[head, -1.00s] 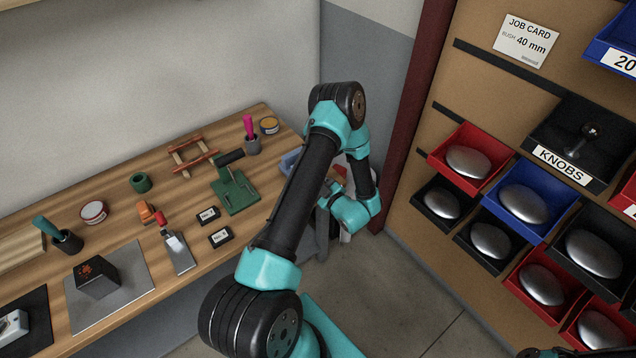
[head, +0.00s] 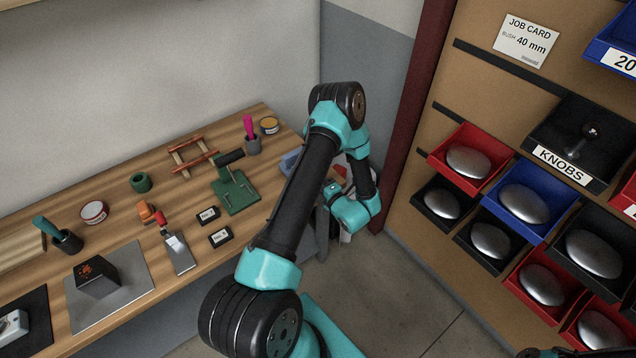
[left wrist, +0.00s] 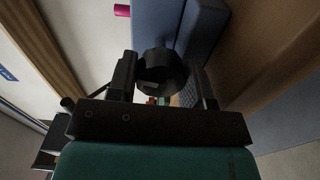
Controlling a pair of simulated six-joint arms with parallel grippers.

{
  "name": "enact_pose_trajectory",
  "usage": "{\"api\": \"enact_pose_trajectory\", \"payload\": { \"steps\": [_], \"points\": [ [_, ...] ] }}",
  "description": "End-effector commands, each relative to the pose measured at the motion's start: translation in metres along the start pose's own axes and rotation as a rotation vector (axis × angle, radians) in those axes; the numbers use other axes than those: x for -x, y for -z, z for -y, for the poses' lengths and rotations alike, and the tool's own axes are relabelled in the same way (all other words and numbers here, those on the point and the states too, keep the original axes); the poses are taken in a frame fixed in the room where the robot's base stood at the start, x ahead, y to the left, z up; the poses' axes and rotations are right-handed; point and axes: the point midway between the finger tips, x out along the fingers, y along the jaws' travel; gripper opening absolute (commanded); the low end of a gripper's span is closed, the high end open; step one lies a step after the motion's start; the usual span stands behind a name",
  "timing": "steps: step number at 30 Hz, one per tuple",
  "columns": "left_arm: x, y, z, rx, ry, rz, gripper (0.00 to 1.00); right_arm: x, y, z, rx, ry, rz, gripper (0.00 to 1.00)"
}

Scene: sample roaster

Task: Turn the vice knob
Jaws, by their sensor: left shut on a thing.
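The blue vice (head: 290,160) is at the right end of the wooden bench, mostly hidden behind my left arm in the head view. In the left wrist view its blue body (left wrist: 205,35) fills the top middle. The dark round vice knob (left wrist: 160,78) is between the fingers of my left gripper (left wrist: 162,70), which is shut on it. In the head view my left wrist is beside the bench's right end and the knob cannot be made out. My right gripper is not in view.
The bench (head: 120,195) holds a green stand (head: 235,190), a cup with a pink-handled tool (head: 252,140) and several small tools. A panel of bins with metal ovals and a KNOBS bin (head: 575,145) stands at the right. The floor between is clear.

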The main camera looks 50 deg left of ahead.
Motion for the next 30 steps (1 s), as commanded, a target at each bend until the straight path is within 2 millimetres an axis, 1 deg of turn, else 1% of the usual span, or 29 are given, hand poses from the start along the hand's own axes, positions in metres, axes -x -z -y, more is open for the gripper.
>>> {"api": "enact_pose_trajectory", "payload": {
  "steps": [6, 12, 26, 27, 30],
  "points": [
    [0.0006, 0.0002, 0.0003, 0.137, 0.001, 0.0, 0.23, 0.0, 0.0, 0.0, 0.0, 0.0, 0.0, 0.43],
    [0.0006, 0.0003, 0.0003, 0.205, 0.001, 0.0, 0.23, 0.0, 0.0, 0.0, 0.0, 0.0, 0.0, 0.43],
    [0.0006, 0.0002, 0.0004, 0.224, 0.001, 0.0, 0.23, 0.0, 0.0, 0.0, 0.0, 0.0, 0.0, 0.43],
    [0.0006, 0.0002, 0.0004, 0.223, 0.001, 0.0, 0.48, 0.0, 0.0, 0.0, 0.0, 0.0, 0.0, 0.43],
    [0.0005, 0.0002, 0.0004, 0.223, 0.001, 0.0, 0.58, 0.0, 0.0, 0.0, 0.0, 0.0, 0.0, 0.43]
  ]
}}
